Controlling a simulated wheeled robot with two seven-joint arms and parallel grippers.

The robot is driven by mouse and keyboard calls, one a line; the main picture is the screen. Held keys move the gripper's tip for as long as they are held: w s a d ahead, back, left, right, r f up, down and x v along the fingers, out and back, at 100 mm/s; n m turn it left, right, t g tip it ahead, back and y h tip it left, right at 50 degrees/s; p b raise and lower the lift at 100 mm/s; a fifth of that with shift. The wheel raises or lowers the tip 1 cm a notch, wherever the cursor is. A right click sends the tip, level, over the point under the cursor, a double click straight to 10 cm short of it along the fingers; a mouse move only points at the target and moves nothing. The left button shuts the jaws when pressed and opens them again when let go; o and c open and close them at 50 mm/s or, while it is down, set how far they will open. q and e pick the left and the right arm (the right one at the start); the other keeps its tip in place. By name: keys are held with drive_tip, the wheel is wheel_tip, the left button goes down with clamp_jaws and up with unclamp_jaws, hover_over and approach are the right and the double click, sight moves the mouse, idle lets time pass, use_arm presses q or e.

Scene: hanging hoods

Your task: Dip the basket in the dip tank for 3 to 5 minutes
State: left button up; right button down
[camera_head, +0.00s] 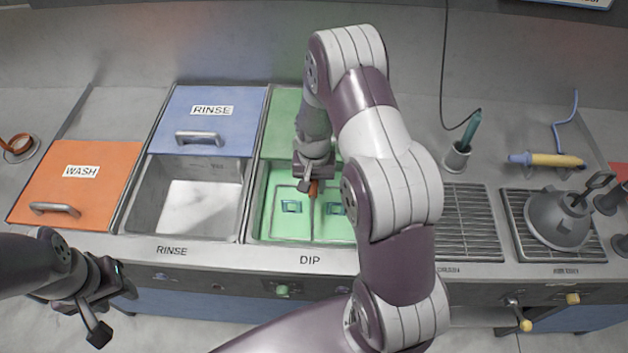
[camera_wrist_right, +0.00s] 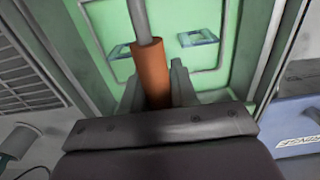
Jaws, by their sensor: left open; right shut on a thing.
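The dip tank (camera_head: 262,205) is the green-lit basin behind the DIP label, and its green lid (camera_head: 282,122) is slid back. My right gripper (camera_head: 312,183) is over this tank, shut on an orange grip (camera_wrist_right: 152,75). A grey rod (camera_wrist_right: 140,20) runs from the grip toward the tank. Pale thin outlines and two small teal frames (camera_head: 292,206) show inside the tank. I cannot tell the basket's shape or depth clearly. My right arm hides part of the tank. My left gripper (camera_head: 94,312) is open and empty at the lower left, before the counter.
The rinse tank (camera_head: 190,198) is open, with its blue lid (camera_head: 212,115) pushed back. The orange wash lid (camera_head: 80,180) is closed. Drain grates (camera_head: 470,225), a grey funnel-like vessel (camera_head: 558,220) and a yellow-handled tool (camera_head: 555,160) are at right.

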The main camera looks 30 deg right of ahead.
wheel_tip(320, 180, down, 7)
drive_tip(key=b, duration=0.4)
drive_tip(key=shift+r, duration=0.1)
idle(2.8)
